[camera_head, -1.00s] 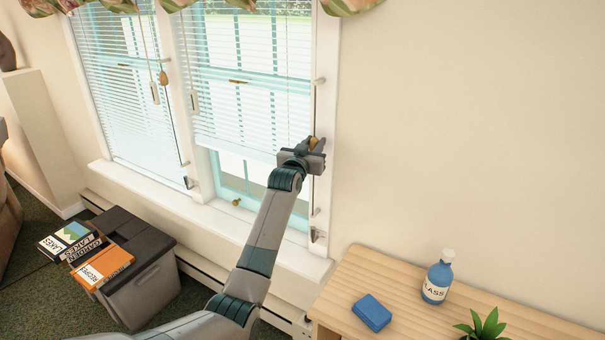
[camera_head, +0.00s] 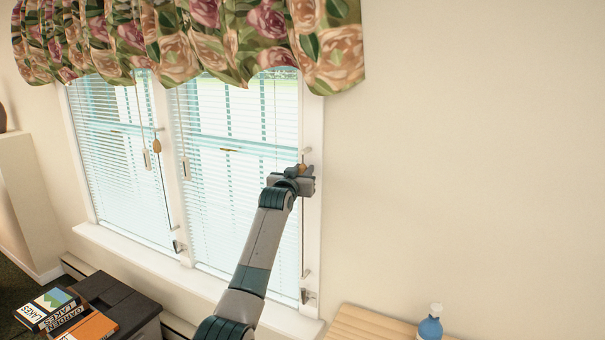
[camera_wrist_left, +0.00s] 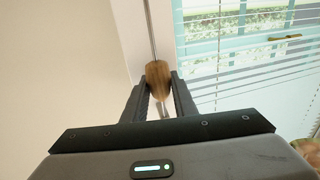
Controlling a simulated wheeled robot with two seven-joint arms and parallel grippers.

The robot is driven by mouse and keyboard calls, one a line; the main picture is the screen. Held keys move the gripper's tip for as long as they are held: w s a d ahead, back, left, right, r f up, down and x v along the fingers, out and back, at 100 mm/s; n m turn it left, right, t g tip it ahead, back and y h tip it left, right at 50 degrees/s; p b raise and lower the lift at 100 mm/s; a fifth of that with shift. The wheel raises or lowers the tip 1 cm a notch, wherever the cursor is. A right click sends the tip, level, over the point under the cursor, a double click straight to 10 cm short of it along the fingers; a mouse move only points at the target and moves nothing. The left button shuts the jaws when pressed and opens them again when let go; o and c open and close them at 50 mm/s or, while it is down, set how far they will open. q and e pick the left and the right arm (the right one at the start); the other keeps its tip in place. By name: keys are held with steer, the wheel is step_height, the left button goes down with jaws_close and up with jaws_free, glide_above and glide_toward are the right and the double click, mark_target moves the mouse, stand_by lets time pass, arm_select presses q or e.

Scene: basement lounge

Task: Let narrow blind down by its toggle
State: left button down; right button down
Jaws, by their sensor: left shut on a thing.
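The right-hand blind (camera_head: 232,200) hangs over its window, its white slats reaching down to about the sill. Its wooden toggle (camera_wrist_left: 158,78) is on a cord that runs up the right side of the window frame. My left gripper (camera_head: 300,175) is shut on this toggle, just below the upper hook on the frame. In the left wrist view the two fingers (camera_wrist_left: 160,100) press on either side of the toggle, and the cord rises straight above it. My arm hides part of the blind in the head view. My right gripper is not in view.
A second blind (camera_head: 115,175) at the left is also down, with another wooden toggle (camera_head: 157,146) hanging near it. A floral valance (camera_head: 200,40) covers the window top.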

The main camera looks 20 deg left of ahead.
arm_select(q)
steer(key=shift+r, duration=0.35)
steer(key=c, duration=1.5)
jaws_free()
steer(key=shift+o, duration=0.5)
steer(key=shift+f, duration=0.15)
steer(key=shift+s, duration=0.15)
steer(key=shift+s+d+f+b, duration=0.1)
steer(key=shift+s+b, duration=0.2)
steer(key=shift+s, duration=0.15)
steer(key=shift+s+d+f+b, duration=0.1)
steer(key=shift+s+b, duration=0.15)
steer(key=shift+s, duration=0.2)
steer(key=s+d+b, duration=0.2)
steer(key=s+b, duration=0.3)
steer(key=s, duration=1)
steer(key=shift+d+r, duration=0.2)
steer(key=shift+r, duration=0.05)
